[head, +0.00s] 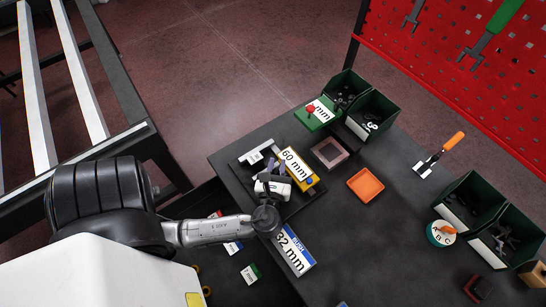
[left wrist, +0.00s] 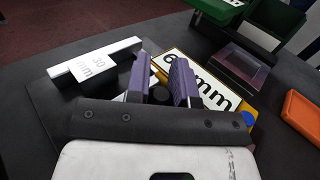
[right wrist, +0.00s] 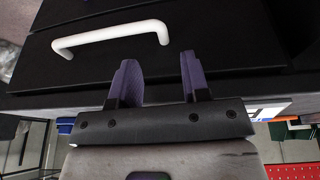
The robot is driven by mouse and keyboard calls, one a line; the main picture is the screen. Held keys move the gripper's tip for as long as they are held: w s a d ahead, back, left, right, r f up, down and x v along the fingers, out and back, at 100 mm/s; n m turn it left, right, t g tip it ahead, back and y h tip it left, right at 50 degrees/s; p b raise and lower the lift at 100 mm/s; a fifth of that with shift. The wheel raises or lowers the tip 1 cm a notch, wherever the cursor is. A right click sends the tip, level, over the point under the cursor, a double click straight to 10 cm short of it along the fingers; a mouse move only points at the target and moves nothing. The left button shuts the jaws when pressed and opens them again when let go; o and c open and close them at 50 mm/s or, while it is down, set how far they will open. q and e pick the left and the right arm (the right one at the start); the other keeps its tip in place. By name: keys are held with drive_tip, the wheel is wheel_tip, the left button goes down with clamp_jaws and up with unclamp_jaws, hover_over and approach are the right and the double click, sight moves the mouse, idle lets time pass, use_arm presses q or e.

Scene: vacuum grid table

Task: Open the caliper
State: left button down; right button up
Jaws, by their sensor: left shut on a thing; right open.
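My right gripper (right wrist: 155,75) is open and empty, facing a black drawer front with a white handle (right wrist: 110,38).
An orange tray (head: 367,185) and a dark square frame (head: 330,153) are right of the board. Green bins (head: 372,112) stand at the back, more (head: 470,200) at the right. A blue-and-white "32 mm" card (head: 294,249) lies in front. The table's middle right is mostly clear.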

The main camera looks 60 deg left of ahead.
use_arm(q)
drive_tip(key=c, duration=1.4)
unclamp_jaws()
drive_tip(key=shift+d+r, duration=0.1)
drive_tip(key=shift+o, duration=1.4)
drive_tip(key=shift+d, duration=0.2)
drive_tip(key=shift+o, duration=0.7)
drive_tip(key=shift+a, duration=0.15)
drive_tip(key=v, duration=1.2)
drive_tip(key=shift+s+d, duration=0.5)
drive_tip(key=shift+d, duration=0.2)
